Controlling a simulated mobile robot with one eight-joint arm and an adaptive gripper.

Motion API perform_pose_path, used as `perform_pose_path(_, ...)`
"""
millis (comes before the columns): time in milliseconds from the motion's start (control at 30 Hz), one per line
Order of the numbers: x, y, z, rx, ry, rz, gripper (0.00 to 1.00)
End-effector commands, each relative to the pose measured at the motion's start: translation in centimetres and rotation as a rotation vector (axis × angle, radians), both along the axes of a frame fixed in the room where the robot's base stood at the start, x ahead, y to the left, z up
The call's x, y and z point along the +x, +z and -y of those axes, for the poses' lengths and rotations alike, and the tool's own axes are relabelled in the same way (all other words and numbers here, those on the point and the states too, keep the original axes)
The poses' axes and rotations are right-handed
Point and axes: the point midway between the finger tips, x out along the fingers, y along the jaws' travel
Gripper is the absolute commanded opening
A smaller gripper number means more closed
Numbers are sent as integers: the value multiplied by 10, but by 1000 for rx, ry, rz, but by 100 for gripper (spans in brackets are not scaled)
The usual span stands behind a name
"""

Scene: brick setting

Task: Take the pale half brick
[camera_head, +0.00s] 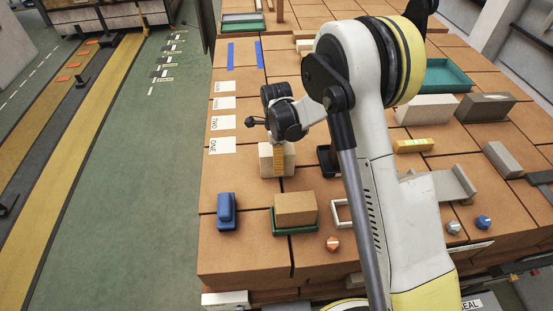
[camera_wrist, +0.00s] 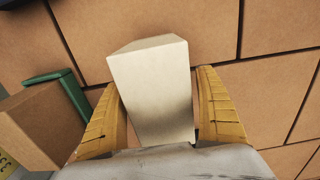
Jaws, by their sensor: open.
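The pale half brick (camera_head: 265,160) stands on the brown block surface near the middle of the head view. In the wrist view the pale half brick (camera_wrist: 152,80) fills the space between the two yellow fingers of my gripper (camera_wrist: 158,85). My gripper (camera_head: 280,160) is open, with one finger on each side of the brick. A thin gap shows by the right finger; the left finger is very close, and I cannot tell whether it touches. In the head view one finger hides part of the brick.
A brown brick (camera_head: 295,206) sits in a green tray (camera_head: 295,232) in front, also at the left of the wrist view. A blue object (camera_head: 226,210) lies left of it. A black holder (camera_head: 326,160) stands close right of the pale brick. White labels (camera_head: 222,123) lie left.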

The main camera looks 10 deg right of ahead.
Motion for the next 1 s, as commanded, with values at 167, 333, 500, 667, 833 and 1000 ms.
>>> perform_pose_path(167,0,0,0,0,0,0,81)
perform_pose_path(333,0,0,0,0,0,0,28)
perform_pose_path(500,0,1,0,0,0,0,15)
perform_pose_path(667,0,2,0,0,0,0,15)
perform_pose_path(833,0,11,0,0,0,0,15)
perform_pose_path(1000,0,35,0,0,0,0,15)
